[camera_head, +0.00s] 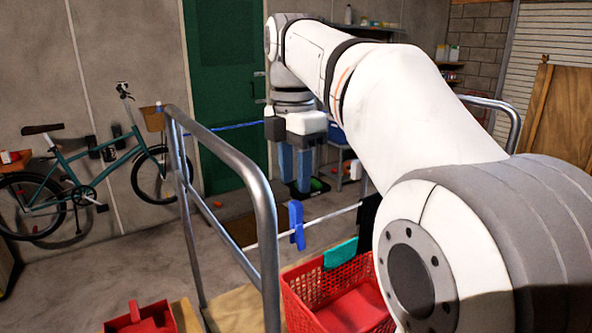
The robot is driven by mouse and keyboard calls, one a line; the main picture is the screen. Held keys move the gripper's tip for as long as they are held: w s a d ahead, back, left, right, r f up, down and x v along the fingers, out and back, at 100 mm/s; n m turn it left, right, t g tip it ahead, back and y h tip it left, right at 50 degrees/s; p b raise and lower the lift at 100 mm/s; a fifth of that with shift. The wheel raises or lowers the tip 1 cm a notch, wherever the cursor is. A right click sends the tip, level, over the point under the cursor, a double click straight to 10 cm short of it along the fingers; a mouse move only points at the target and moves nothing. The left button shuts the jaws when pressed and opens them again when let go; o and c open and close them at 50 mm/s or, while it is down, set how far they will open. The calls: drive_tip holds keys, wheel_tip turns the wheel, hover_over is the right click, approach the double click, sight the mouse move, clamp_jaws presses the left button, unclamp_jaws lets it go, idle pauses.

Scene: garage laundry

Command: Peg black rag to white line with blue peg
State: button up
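The white line (327,217) runs from the metal rail at left up toward the right, above the red basket. The blue peg (297,226) is upright at the line; whether it is clipped on cannot be told. A black piece of cloth, seemingly the black rag (368,213), hangs at the line's right end, mostly hidden behind my arm. My gripper (295,182) points down with two blue-grey fingers, a narrow gap between them and nothing seen in it. In the picture it is above the blue peg, apparently farther back.
A red basket (300,303) with a teal cloth (341,254) over its rim stands below the line. A metal rail (266,215) rises at left, near a red caddy (140,318). A blue line (236,126) and a bicycle (88,180) are farther back.

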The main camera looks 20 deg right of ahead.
sight(295, 202)
drive_tip(key=shift+s+f+b, duration=0.1)
drive_tip(key=shift+f+b, duration=2.1)
drive_tip(key=shift+f, duration=1.2)
clamp_jaws()
drive_tip(key=shift+r, duration=0.1)
drive_tip(key=shift+r, duration=0.1)
drive_tip(key=shift+r+p, duration=2.6)
drive_tip(key=shift+p, duration=0.15)
